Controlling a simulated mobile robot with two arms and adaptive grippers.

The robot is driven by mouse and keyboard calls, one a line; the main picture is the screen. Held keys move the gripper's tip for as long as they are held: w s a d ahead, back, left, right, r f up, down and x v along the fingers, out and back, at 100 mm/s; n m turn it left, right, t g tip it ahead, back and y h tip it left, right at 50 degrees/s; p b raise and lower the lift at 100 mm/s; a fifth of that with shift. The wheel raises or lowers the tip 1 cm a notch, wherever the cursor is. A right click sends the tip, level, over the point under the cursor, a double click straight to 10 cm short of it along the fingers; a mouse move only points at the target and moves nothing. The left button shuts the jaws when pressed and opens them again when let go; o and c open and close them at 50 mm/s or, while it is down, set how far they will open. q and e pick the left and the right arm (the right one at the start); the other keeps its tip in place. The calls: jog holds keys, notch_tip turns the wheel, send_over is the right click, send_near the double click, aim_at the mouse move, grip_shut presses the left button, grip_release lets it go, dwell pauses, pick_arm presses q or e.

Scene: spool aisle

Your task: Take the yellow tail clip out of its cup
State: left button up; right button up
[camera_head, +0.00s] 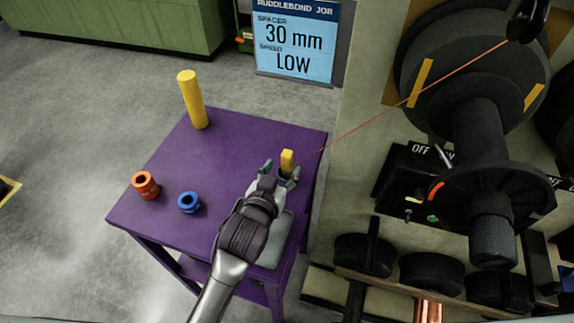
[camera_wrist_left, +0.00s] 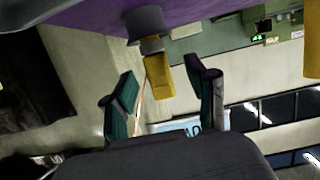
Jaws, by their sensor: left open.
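The yellow tail clip (camera_head: 287,158) stands upright at the right side of the purple table, its lower part in a small dark cup (camera_head: 285,172) that is mostly hidden by my gripper. My left gripper (camera_head: 281,170) is open, with a finger on either side of the clip. In the left wrist view, where the scene appears upside down, the clip (camera_wrist_left: 159,77) sticks out of the grey cup (camera_wrist_left: 145,22) toward the gap between the green-padded fingertips (camera_wrist_left: 163,100). Gaps show on both sides of it. My right gripper is out of view.
The purple table (camera_head: 235,135) also holds a yellow post (camera_head: 191,100), an orange spool (camera_head: 145,185) and a blue spool (camera_head: 189,203). A thin orange strand (camera_head: 400,103) runs from the upper right toward the clip. A spooling machine (camera_head: 470,120) stands at right.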

aim_at(285, 166)
pick_arm(q)
jog(key=x, duration=0.3)
jog(key=shift+w+d, duration=0.25)
jog(key=shift+w, duration=0.05)
jog(key=shift+w+f, duration=0.1)
grip_shut()
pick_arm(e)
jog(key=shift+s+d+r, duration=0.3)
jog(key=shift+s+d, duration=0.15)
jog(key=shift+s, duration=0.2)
